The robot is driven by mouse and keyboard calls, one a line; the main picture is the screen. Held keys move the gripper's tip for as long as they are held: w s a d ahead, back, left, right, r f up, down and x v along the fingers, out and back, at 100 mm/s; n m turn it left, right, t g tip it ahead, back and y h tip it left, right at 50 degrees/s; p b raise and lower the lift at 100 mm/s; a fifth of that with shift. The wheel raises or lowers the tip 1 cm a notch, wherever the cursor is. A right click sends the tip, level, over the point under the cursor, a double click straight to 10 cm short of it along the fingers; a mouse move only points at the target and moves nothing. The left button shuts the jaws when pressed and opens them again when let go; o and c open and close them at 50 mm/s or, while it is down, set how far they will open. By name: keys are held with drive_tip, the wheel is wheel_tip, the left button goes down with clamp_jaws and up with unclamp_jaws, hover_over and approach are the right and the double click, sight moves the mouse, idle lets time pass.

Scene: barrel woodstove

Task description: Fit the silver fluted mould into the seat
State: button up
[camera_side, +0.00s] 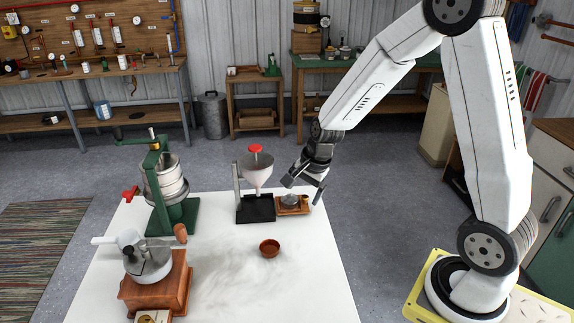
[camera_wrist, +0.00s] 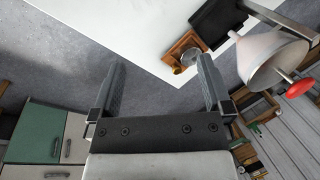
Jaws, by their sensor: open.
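A small silver rounded piece, which looks like the fluted mould (camera_side: 290,199), shows at a brown wooden block (camera_side: 299,210) near the table's back right edge. It also shows in the wrist view (camera_wrist: 192,57), between block and right finger; its flutes are too small to make out. Whether it sits in the block or just on it, I cannot tell. My gripper (camera_side: 305,184) is open just above and to the right of it. In the wrist view the fingers (camera_wrist: 161,64) are wide apart with nothing between them. No seat is clearly identifiable.
A funnel on a black-based stand (camera_side: 256,207) stands close left of the block. A small brown bowl (camera_side: 269,249) sits mid-table. A green press (camera_side: 170,190) and a grinder (camera_side: 152,272) stand at left. The white table (camera_side: 310,285) is clear at front right.

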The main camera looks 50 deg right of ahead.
drive_tip(key=s+a+r+n, duration=0.2)
drive_tip(key=s+a+n, duration=0.5)
drive_tip(key=s+n, duration=0.4)
drive_tip(key=n, duration=0.5)
drive_tip(key=shift+s+a+g+h, duration=0.15)
drive_tip(key=shift+g+h, duration=0.15)
drive_tip(key=shift+h, duration=0.1)
